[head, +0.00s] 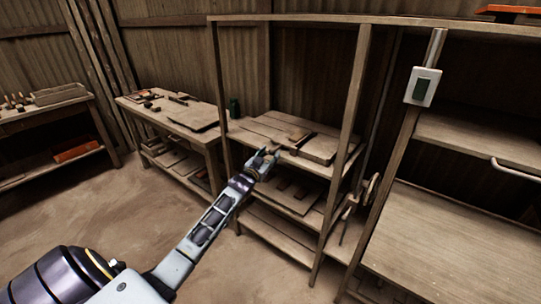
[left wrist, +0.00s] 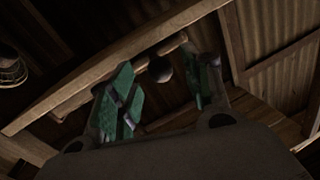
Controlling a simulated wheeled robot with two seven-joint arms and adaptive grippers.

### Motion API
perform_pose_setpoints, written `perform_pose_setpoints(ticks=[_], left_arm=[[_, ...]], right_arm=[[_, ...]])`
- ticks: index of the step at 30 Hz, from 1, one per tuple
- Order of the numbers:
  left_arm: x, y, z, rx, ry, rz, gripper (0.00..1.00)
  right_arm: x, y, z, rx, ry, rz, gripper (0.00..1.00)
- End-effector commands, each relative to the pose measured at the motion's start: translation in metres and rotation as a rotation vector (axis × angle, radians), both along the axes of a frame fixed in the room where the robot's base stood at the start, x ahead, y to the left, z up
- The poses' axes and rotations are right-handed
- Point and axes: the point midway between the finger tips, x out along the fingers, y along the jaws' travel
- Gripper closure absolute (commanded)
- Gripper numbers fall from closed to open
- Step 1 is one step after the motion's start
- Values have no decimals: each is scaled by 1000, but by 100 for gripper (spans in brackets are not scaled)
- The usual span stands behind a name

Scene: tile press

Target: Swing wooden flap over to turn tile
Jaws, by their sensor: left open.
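My left gripper (head: 267,158) is open at the front edge of a shelf unit's upper board. In the left wrist view its two green-padded fingers (left wrist: 162,95) stand apart. Between and beyond them show a pale wooden bar (left wrist: 150,58) and a dark round knob (left wrist: 164,74); I cannot tell whether the fingers touch either. On the upper board, right of the gripper, lies a thick wooden piece (head: 320,150) with a small dark piece (head: 299,137) on it. I cannot tell which part is the flap, and no tile is clearly visible. My right gripper is out of view.
The shelf unit's upright post (head: 347,120) stands right of the gripper. Flat boards lie on the lower shelf (head: 290,195). A workbench (head: 190,128) with tools stands behind to the left. A wooden bench (head: 450,250) is at right. Floor at left is clear.

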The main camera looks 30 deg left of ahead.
Motion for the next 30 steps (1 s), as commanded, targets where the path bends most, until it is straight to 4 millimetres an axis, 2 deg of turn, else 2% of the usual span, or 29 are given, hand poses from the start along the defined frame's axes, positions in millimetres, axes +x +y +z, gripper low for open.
perform_pose_setpoints(ticks=[9,21,30], left_arm=[[16,2,1,0,-1,1,51],[18,2,0,0,0,0,51],[18,2,0,0,0,0,88]], right_arm=[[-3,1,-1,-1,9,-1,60],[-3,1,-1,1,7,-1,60],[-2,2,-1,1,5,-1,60]])
